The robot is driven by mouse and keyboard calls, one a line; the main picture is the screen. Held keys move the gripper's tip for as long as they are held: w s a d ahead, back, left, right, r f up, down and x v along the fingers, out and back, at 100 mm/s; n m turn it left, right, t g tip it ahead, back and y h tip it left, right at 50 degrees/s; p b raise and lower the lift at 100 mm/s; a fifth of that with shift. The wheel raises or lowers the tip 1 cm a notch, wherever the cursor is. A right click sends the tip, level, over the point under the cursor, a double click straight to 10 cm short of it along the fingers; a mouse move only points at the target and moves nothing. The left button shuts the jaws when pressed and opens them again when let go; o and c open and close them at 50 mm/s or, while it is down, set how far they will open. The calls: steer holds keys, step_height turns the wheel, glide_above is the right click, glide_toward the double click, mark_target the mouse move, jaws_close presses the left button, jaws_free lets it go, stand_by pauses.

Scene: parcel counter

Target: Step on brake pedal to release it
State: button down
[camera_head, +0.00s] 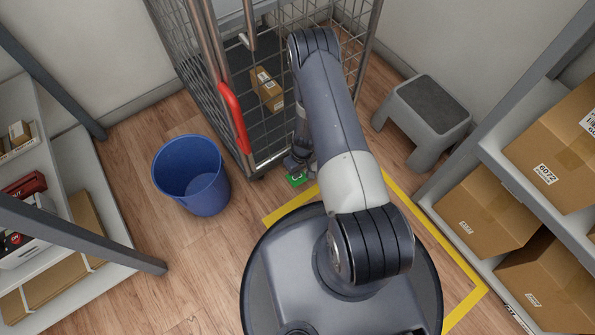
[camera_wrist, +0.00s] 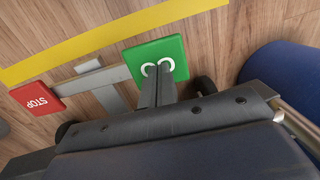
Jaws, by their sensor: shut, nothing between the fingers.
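The green pedal (camera_wrist: 172,56) and the red pedal marked STOP (camera_wrist: 37,97) sit on a grey bar low over the floor in the wrist view. The green one also shows in the head view (camera_head: 297,181), at the foot of the wire roll cage (camera_head: 215,75); the red one is hidden there behind my arm. My gripper (camera_wrist: 157,79) is shut and empty, its fingertips over the near edge of the green pedal and partly covering its white lettering. I cannot tell whether they touch it.
A blue bin (camera_head: 190,176) stands left of the cage, and a grey step stool (camera_head: 428,112) to its right. A brown parcel (camera_head: 267,89) lies inside the cage. Shelves with boxes line both sides. Yellow floor tape (camera_head: 457,268) runs around my base.

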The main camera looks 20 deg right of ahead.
mark_target(294, 179)
steer(key=shift+s+a+f+b, duration=0.1)
steer(key=shift+a+f+b, duration=0.15)
steer(key=shift+f+b, duration=0.6)
steer(key=shift+s+a+f+b, duration=0.1)
steer(key=shift+a+f+b, duration=0.2)
steer(key=shift+b, duration=0.95)
steer(key=shift+s+a+f+b, duration=0.15)
steer(key=shift+f+b, duration=0.5)
steer(key=shift+b, duration=0.4)
step_height(294, 179, up, 14)
steer(key=a+p, duration=0.2)
steer(key=p, duration=0.4)
steer(key=shift+s+r, duration=0.15)
steer(key=shift+s, duration=0.05)
steer(key=f+b, duration=0.2)
steer(key=f, duration=0.2)
steer(key=d+f+b, duration=0.1)
steer(key=f, duration=0.4)
steer(key=d+f+b, duration=0.1)
steer(key=f+b, duration=0.1)
steer(key=f, duration=0.2)
steer(key=shift+w+f+b, duration=0.3)
steer(key=shift+f, duration=0.1)
